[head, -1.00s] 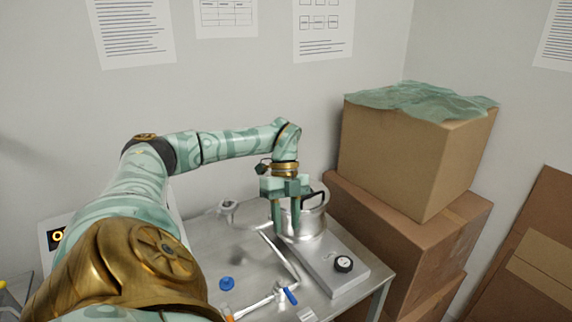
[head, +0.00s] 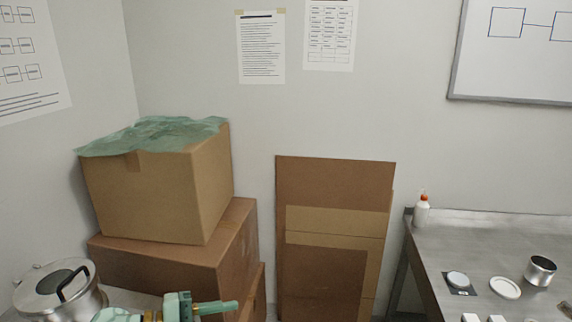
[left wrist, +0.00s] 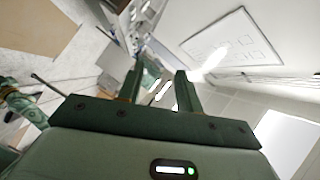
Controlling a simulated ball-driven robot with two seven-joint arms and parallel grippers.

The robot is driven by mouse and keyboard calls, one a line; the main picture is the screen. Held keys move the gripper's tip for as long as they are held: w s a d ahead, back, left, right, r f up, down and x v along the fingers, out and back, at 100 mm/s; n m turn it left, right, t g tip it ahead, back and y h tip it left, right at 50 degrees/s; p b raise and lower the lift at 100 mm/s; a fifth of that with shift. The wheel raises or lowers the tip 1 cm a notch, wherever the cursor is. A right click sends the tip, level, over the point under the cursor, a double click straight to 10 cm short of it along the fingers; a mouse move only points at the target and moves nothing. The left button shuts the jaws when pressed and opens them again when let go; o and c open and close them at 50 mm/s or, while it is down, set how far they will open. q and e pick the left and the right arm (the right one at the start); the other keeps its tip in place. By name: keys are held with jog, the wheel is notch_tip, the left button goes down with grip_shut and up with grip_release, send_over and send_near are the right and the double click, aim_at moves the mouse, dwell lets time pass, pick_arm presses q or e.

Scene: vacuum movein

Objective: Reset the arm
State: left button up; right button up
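My left gripper (head: 195,308) shows at the bottom left of the head view, cut off by the lower edge, with green fingers pointing right. It is beside the metal pot (head: 60,292) and in front of the stacked boxes. In the left wrist view its two fingers (left wrist: 159,84) stand apart with nothing between them. The rest of the left arm is mostly out of the head view. My right gripper is not in view.
Stacked cardboard boxes (head: 170,255) with a green plastic sheet (head: 155,134) on top stand at the left. Flat cardboard (head: 335,180) leans on the wall. A steel table (head: 450,240) at the right holds a white bottle (head: 421,212), a metal cup (head: 539,271) and white dishes.

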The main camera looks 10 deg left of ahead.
pick_arm(q)
jog(key=s+a+n+t+y, duration=0.1)
jog(key=a+n+t+y, duration=0.65)
jog(key=n+y, duration=0.6)
jog(key=s+a+f+n+g+y, duration=0.25)
jog(key=s+f+g, duration=0.2)
jog(key=s, duration=0.35)
jog(key=s+a+f+n+g+y, duration=0.2)
jog(key=s+f+g+y, duration=0.15)
jog(key=s+f, duration=0.4)
jog(key=s+d+f+g+h+b, duration=0.1)
jog(key=s+d+f+g+h, duration=0.1)
jog(key=f, duration=1)
jog(key=s+d+f+g+h+b, duration=0.1)
jog(key=s+d+f+h, duration=0.1)
jog(key=f, duration=1)
jog(key=s+f+n+g+h+b, duration=0.1)
jog(key=s+f+n+g+b, duration=0.1)
jog(key=s+f, duration=1.8)
jog(key=shift+s+d+f+n+g+b, duration=0.2)
jog(key=shift+s+f+n+g+b, duration=0.2)
jog(key=shift+n+g, duration=0.3)
jog(key=shift+s+h, duration=0.1)
jog(key=shift+h, duration=0.15)
